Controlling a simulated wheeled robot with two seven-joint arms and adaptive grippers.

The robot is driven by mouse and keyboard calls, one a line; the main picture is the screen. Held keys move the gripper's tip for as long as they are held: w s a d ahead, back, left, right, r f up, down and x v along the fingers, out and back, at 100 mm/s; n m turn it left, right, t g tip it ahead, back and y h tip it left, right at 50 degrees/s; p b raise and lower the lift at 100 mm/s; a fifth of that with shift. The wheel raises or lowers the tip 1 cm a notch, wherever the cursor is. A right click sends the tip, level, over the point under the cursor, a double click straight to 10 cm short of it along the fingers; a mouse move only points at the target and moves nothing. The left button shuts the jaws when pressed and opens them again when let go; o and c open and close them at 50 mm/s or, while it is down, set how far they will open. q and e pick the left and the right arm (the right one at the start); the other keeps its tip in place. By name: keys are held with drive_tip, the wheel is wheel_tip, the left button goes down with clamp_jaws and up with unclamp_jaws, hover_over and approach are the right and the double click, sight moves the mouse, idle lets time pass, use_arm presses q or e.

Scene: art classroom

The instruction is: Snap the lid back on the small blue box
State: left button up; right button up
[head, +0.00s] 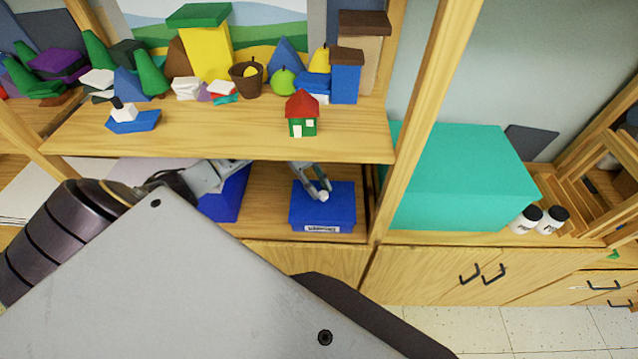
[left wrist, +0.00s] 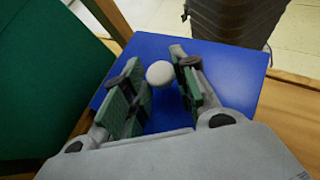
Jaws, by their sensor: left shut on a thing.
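The small blue box (head: 322,218) stands on the lower shelf with a label on its front. Its blue lid (head: 340,192) lies over the top and has a white round knob (head: 323,197). My left gripper (head: 318,186) comes down from above and is shut on the knob. In the left wrist view the gripper (left wrist: 160,92) has a finger on each side of the white knob (left wrist: 160,73), over the flat blue lid (left wrist: 225,70). Whether the lid sits flush on the box, I cannot tell. My right gripper is not in view.
Another blue object (head: 228,200) stands to the left on the lower shelf, partly hidden by my arm. A wooden upper shelf (head: 230,135) with painted blocks overhangs. A teal box (head: 455,180) stands right of the upright post (head: 428,110), near two white bottles (head: 540,219).

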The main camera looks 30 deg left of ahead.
use_arm(q)
drive_tip(key=shift+f+p, duration=0.2)
drive_tip(key=shift+p, duration=0.1)
idle(0.8)
drive_tip(key=o, duration=1.1)
drive_tip(key=o, duration=0.5)
drive_tip(key=shift+r, duration=0.15)
drive_tip(key=shift+r, duration=2.85)
